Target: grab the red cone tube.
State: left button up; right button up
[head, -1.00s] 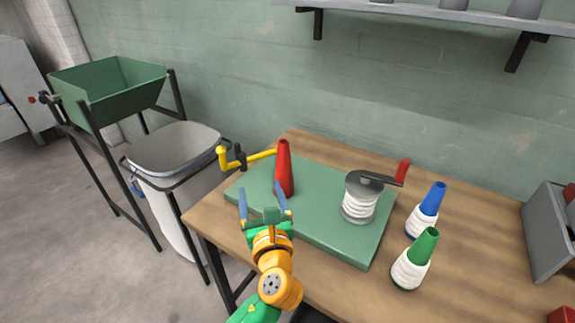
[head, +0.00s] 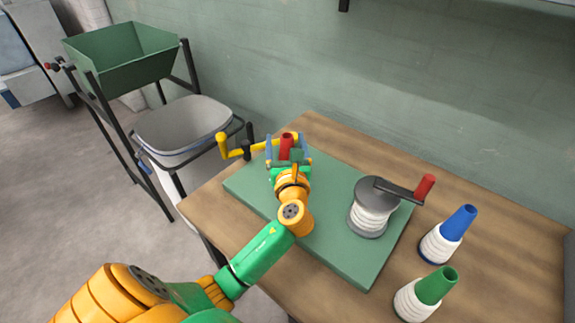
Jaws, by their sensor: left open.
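The red cone tube (head: 287,140) stands upright at the back of the green board, with its lower part hidden behind my left gripper. My left gripper (head: 288,148) is open, with its blue fingers on either side of the tube. I cannot tell whether the fingers touch it. My right gripper is not in view.
The green board (head: 330,238) lies on a wooden table (head: 345,137). A yellow crank (head: 238,151) sits just left of the tube. A white thread spool with a red-handled crank (head: 372,212) stands right. Blue (head: 447,235) and green (head: 425,295) cones stand further right.

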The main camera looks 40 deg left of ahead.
pick_arm(q)
grip_shut()
jog(key=shift+r, duration=0.1)
dwell(0.3)
